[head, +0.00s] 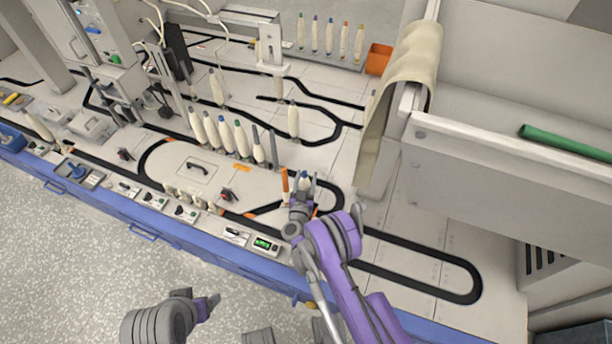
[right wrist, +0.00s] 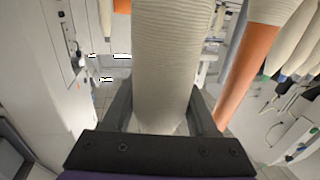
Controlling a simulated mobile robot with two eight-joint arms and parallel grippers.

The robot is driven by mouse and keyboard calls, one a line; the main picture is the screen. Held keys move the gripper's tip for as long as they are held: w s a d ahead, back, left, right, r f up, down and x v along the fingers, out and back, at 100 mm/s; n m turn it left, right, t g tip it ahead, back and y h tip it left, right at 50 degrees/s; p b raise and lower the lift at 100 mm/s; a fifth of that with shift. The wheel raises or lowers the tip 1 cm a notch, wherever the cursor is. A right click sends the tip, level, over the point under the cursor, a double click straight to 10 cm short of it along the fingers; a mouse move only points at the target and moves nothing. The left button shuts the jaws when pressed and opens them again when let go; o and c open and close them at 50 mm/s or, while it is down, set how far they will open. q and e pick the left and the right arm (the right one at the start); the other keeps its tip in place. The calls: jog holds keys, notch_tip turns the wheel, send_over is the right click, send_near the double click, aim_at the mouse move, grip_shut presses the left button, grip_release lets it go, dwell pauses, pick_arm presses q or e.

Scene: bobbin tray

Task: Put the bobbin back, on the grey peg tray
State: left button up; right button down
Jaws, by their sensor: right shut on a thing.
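The bobbin (right wrist: 165,60), a cream thread-wound one, stands between the fingers of my right gripper (head: 304,183). In the right wrist view it fills the middle, with a finger on each side. In the head view little of it shows behind the fingers. The grey peg tray holds a slanting row of cream bobbins (head: 225,134) with coloured tips, left of my right gripper. Bare grey pegs (head: 273,148) stand at the row's right end. My left gripper (head: 212,304) is low in the head view, away from the table; its fingers are too unclear to judge.
More bobbins (head: 330,38) stand in a back row near an orange bin (head: 378,59).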

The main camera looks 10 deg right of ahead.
dwell(0.8)
jog(key=shift+b, duration=0.4)
jog(key=shift+b, duration=0.35)
dwell(0.7)
jog(key=shift+f+b, duration=0.6)
jog(key=shift+f, duration=0.1)
jog(key=shift+c, duration=2.3)
grip_release()
jog(key=shift+s, duration=0.1)
